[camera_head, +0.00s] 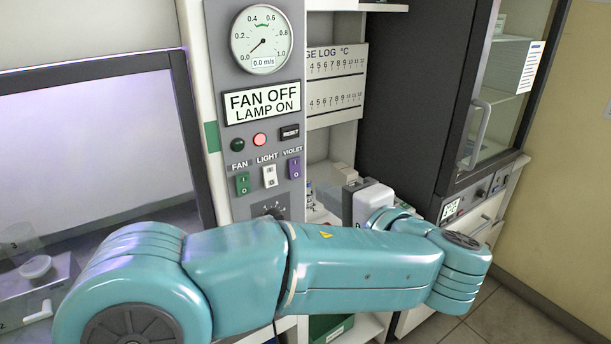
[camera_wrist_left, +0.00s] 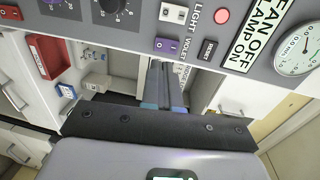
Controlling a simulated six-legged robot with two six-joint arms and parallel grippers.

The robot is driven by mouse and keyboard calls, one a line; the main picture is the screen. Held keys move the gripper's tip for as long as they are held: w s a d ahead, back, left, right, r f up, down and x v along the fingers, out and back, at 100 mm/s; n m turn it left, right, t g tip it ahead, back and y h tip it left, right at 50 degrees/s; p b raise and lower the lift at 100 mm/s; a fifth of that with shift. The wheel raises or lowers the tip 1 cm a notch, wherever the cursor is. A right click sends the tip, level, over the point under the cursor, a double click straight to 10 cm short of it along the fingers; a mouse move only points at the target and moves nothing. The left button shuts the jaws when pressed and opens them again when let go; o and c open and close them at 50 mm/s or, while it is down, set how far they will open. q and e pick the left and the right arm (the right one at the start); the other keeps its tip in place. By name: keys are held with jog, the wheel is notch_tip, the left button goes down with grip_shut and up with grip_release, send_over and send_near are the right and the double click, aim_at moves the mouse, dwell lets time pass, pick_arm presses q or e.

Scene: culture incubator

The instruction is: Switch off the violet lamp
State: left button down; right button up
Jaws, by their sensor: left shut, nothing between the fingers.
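The violet switch (camera_head: 294,167) is a small purple rocker at the right of the fan and light switches on the grey control panel (camera_head: 222,60). In the left wrist view the violet switch (camera_wrist_left: 167,45) shows just beyond my fingertips. A sign (camera_head: 262,103) reads FAN OFF, LAMP ON. My left gripper (camera_head: 352,195) is right of and below the switch, its fingers mostly hidden by its own body and arm. In the left wrist view the left gripper (camera_wrist_left: 163,66) is shut and empty, with a gap to the switch that I cannot measure. My right gripper is not in view.
The green fan switch (camera_head: 243,183), white light switch (camera_head: 269,176) and RESET button (camera_head: 290,132) are close to the violet switch. A red indicator (camera_head: 260,140) is lit. A glass hood window (camera_head: 90,150) is left; a dark glass-door cabinet (camera_head: 420,90) stands right.

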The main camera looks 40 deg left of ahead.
aim_at(296, 177)
pick_arm(q)
jog(key=p+x, duration=0.1)
jog(key=x, duration=0.6)
jog(key=shift+w+a+p, duration=0.1)
jog(key=shift+a+p, duration=0.15)
jog(key=shift+p, duration=0.05)
jog(key=f+b, duration=0.1)
jog(key=b, duration=0.2)
jog(key=shift+a+f+b, duration=0.1)
jog(key=shift+a+b, duration=0.1)
jog(key=shift+b, duration=0.1)
jog(key=shift+r+p, duration=0.35)
jog(key=shift+p, duration=0.1)
jog(key=shift+f, duration=0.1)
